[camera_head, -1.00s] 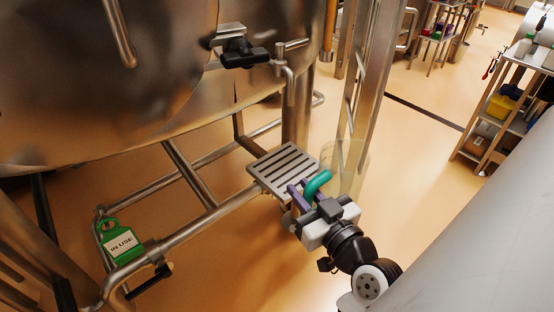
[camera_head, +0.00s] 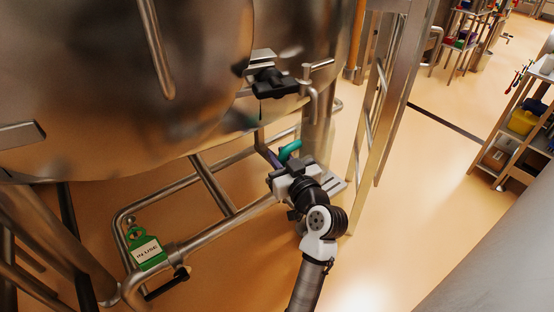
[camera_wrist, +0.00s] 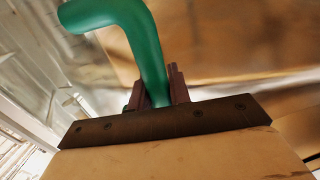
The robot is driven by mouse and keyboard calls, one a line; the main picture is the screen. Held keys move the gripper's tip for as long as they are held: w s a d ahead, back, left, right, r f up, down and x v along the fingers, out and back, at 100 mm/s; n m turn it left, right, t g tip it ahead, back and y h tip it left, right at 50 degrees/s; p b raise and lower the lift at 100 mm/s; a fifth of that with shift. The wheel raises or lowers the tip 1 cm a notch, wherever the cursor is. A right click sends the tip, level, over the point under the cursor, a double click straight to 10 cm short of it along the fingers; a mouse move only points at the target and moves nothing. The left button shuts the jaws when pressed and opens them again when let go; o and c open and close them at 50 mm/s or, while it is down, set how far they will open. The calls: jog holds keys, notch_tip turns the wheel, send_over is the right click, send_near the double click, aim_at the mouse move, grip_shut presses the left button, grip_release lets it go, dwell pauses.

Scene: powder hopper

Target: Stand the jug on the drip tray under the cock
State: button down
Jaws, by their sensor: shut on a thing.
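My gripper (camera_head: 275,160) is shut on the green handle (camera_head: 289,150) of the jug. The handle also shows large in the wrist view (camera_wrist: 142,45), between the purple fingers (camera_wrist: 158,92). The jug's clear body is hardly visible in the head view. The slatted drip tray (camera_head: 334,187) is mostly hidden behind my gripper and wrist; only its right part shows. The cock (camera_head: 272,84) with its black handle is on the tank above, and its spout (camera_head: 313,103) points down. The handle is below and left of the spout in the picture. I cannot tell whether the jug touches the tray.
The steel tank (camera_head: 110,80) fills the upper left. Frame pipes (camera_head: 215,185) run below it, with a green "IN USE" tag (camera_head: 146,250). A steel upright frame (camera_head: 385,105) stands right of the tray. Open floor (camera_head: 430,190) lies farther right, before a shelf (camera_head: 510,135).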

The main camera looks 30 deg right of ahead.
jog(key=f, duration=0.1)
jog(key=w+f, duration=0.1)
jog(key=f+p, duration=0.1)
jog(key=shift+w+d+f, duration=0.1)
jog(key=shift+w+f, duration=0.15)
jog(key=shift+f, duration=0.15)
jog(key=c, duration=1.3)
grip_release()
jog(key=s+a+b, duration=0.1)
jog(key=s+b, duration=0.2)
jog(key=s, duration=0.9)
jog(key=shift+a+b, duration=0.2)
jog(key=shift+b, duration=0.2)
